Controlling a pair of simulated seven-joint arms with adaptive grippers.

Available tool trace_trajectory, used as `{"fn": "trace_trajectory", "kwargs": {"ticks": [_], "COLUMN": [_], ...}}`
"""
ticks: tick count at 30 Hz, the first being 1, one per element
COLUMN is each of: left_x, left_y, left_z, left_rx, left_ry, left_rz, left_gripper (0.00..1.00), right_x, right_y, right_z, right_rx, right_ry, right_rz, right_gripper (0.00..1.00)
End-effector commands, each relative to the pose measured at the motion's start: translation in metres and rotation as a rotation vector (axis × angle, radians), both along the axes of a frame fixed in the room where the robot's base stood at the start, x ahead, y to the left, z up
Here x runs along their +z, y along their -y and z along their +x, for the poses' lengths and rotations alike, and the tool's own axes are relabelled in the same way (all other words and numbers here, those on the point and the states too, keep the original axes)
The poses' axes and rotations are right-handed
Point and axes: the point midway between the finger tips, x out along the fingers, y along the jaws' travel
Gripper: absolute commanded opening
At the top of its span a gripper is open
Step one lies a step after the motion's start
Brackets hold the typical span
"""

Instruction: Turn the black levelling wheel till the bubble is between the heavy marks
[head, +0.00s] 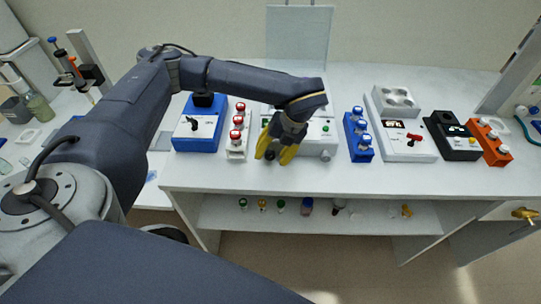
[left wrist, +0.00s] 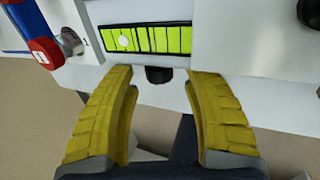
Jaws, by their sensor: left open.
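The black levelling wheel (left wrist: 158,75) sticks out below the front edge of a white instrument (head: 325,137). A yellow-green level strip (left wrist: 172,40) with dark cross marks is set in the instrument above the wheel. The pale round bubble (left wrist: 124,41) lies towards the strip's left end, left of the middle marks. My left gripper (left wrist: 161,80) has yellow fingers and is open. Its fingertips stand to the left and right of the wheel, with gaps on both sides. In the head view the left gripper (head: 277,152) hides much of the instrument's front. My right gripper is out of view.
A red-capped rack (head: 235,148) and a blue box (head: 190,140) stand left of the instrument. A blue rack (head: 354,148), a white device (head: 408,148) and a black box (head: 455,142) stand right. The lower shelf (head: 225,215) holds several small bottles.

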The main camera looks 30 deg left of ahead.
Motion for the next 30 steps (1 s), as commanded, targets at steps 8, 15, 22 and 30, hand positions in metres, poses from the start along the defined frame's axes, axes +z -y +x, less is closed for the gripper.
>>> {"fn": "trace_trajectory", "kwargs": {"ticks": [8,15,22,30], "left_x": [0.045,0.08,0.097,0.102], "left_y": [0.015,0.026,0.032,0.033], "left_z": [0.009,0.015,0.018,0.019], "left_rx": [-0.001,-0.001,-0.001,0.0], "left_ry": [0.004,0.004,0.002,0.0], "left_rz": [0.0,0.001,0.001,0.001], "left_gripper": [0.5,0.5,0.5,0.5], "right_x": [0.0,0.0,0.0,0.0], "right_y": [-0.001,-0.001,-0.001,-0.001], "right_z": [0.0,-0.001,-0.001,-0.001], "right_rx": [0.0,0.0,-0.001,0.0], "right_ry": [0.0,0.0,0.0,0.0], "right_rz": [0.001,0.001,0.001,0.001], "right_gripper": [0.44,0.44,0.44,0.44]}}
